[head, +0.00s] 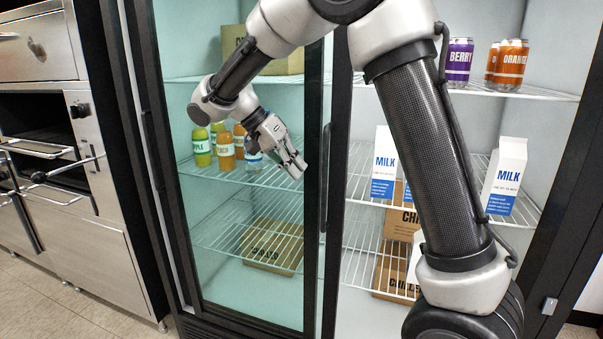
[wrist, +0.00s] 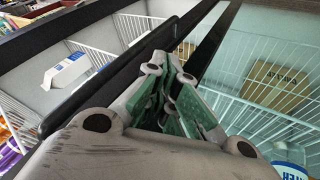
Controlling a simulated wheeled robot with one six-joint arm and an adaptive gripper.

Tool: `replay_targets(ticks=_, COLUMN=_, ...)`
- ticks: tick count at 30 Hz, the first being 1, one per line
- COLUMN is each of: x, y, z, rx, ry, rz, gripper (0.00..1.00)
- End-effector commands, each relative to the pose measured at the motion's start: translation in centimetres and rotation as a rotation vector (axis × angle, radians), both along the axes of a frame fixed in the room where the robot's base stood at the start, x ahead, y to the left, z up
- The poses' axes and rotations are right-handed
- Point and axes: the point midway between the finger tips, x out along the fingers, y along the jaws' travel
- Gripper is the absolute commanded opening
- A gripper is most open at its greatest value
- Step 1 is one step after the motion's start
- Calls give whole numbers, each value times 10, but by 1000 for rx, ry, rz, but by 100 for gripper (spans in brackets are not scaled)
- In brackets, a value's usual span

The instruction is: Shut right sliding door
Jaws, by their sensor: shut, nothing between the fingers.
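The right sliding door's dark upright frame and handle (head: 337,165) stand near the middle of the cabinet. Greenish glass (head: 230,210) covers the left half, while the right half looks untinted and uncovered, so the right door appears slid left. My gripper (head: 293,166) is shut and empty, in front of the tinted glass, just left of the dark uprights. In the wrist view my gripper's fingers (wrist: 178,88) are close to a long dark handle bar (wrist: 105,82); I cannot tell whether they touch it. A second dark upright (wrist: 214,42) lies behind the fingers.
Milk cartons (head: 505,175), berry cans (head: 459,62) and orange cans (head: 511,64) stand on wire shelves in the right half. Bottles (head: 202,148) and a cardboard box (head: 272,246) are behind the left glass. Steel ovens (head: 45,150) stand at far left.

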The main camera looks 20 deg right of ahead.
Motion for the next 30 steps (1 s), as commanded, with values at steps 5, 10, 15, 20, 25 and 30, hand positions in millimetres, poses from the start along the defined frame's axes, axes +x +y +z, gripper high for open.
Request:
replay_targets(ticks=5, x=-5, y=-21, z=-27, rx=-1, ry=4, rz=-3, gripper=0)
replay_targets(ticks=10, x=-7, y=-37, z=-49, rx=-1, ry=2, rz=-2, gripper=0)
replay_targets(ticks=15, x=-9, y=-46, z=-62, rx=1, ry=2, rz=0, gripper=0)
replay_targets(ticks=20, x=-9, y=-49, z=-65, rx=0, ry=1, rz=-1, gripper=0)
replay_targets(ticks=25, x=-9, y=-49, z=-65, rx=0, ry=1, rz=-1, gripper=0)
replay_targets(ticks=30, x=-9, y=-50, z=-65, rx=1, ry=0, rz=0, gripper=0)
